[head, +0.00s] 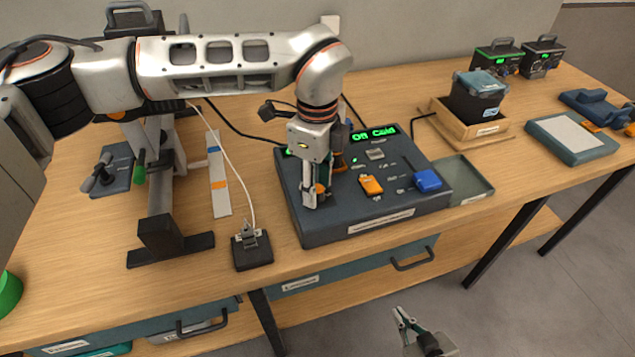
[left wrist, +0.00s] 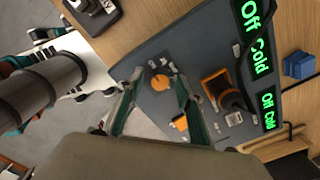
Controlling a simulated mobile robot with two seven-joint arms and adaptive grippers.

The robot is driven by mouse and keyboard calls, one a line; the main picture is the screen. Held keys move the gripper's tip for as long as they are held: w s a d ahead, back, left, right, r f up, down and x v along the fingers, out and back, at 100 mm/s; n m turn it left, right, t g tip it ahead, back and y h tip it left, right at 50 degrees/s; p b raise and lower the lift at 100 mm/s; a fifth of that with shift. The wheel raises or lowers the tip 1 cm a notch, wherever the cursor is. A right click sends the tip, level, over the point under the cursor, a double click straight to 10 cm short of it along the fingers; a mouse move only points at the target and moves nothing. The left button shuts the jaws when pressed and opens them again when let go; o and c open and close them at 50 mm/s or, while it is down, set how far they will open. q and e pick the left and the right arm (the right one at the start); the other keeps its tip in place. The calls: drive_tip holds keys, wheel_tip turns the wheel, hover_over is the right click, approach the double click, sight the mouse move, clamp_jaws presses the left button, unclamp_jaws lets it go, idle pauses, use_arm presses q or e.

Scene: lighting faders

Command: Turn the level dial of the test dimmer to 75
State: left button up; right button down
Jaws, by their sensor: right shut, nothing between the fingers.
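The dimmer console (head: 330,228) is a dark blue-grey box on the wooden bench. Its orange round dial shows in the left wrist view (left wrist: 160,82), with small marks around it. My left gripper (head: 317,192) points down over the console's left part and hides most of the dial in the head view. In the left wrist view its fingers (left wrist: 158,80) are apart, one on each side of the dial; I cannot tell whether they touch it. A green display (head: 374,134) reads "Off Cold". My right gripper (head: 404,318) is shut and empty, low in front of the bench.
The console also carries an orange fader cap (head: 371,185), a blue cap (head: 428,180) and an orange-and-black handle (left wrist: 222,88) close to my left gripper. A small switch box (head: 252,249) with a white cable stands left. A wooden tray with a dark box (head: 474,100) stands right.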

use_arm(q)
drive_tip(key=shift+c, duration=0.3)
clamp_jaws()
